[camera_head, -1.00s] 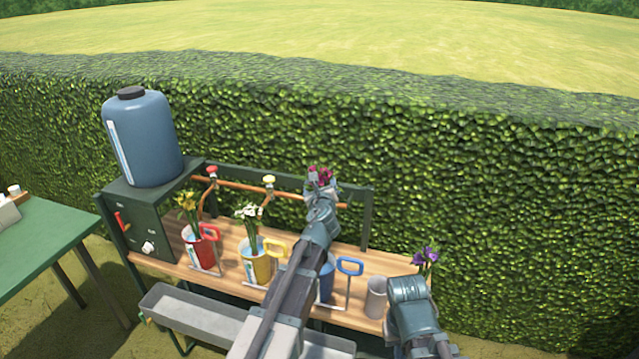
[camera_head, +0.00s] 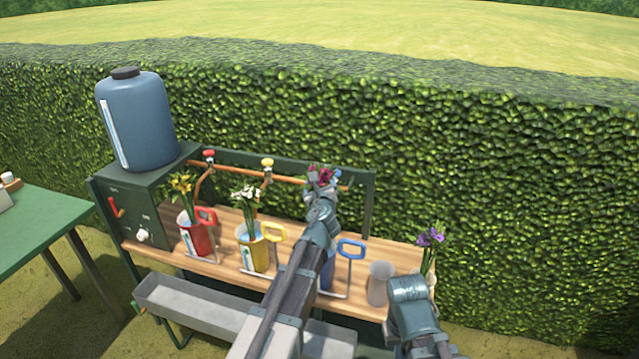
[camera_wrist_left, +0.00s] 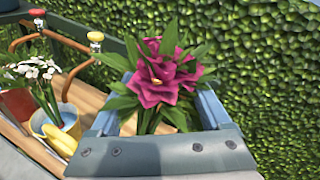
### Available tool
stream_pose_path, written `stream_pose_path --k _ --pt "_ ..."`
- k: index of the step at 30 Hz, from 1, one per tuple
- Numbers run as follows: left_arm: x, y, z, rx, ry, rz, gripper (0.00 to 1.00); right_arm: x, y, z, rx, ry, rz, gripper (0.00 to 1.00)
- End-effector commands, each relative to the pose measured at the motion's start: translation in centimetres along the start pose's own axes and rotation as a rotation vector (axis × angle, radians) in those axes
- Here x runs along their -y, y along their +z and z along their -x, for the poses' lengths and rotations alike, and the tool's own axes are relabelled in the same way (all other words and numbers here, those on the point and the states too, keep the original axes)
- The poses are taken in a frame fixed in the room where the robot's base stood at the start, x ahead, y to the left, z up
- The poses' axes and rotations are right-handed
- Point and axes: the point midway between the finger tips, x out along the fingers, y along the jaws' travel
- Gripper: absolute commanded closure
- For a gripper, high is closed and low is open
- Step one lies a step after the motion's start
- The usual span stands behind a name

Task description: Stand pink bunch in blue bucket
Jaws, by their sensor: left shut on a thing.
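The pink bunch (camera_head: 322,176) is held upright in my left gripper (camera_head: 318,188), above the back of the wooden bench. In the left wrist view the deep pink blooms (camera_wrist_left: 163,75) and green leaves rise between the two blue fingers. The stem ends are hidden. The blue bucket (camera_head: 328,272) stands on the bench, lower in the picture than the bunch and mostly hidden behind my left arm. Its blue handle (camera_head: 351,249) shows to the right. My right gripper (camera_head: 408,287) is at the bench's right end; its fingers are hidden.
A red bucket (camera_head: 194,239) with yellow flowers and a yellow bucket (camera_head: 254,256) with white flowers stand to the left. A grey cup (camera_head: 380,284) and a purple bunch (camera_head: 431,238) are at the right. A pipe with taps (camera_head: 267,163) runs behind. A trough (camera_head: 190,300) is in front.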

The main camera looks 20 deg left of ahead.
Motion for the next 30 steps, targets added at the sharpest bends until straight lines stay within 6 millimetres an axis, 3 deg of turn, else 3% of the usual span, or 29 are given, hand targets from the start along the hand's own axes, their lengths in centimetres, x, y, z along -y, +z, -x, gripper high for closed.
stream_pose_path --k 30 --pt "-2.7 -7.6 -1.1 0.000 0.000 0.000 1.00 0.8 -0.5 -8.1 0.000 0.000 0.000 1.00"
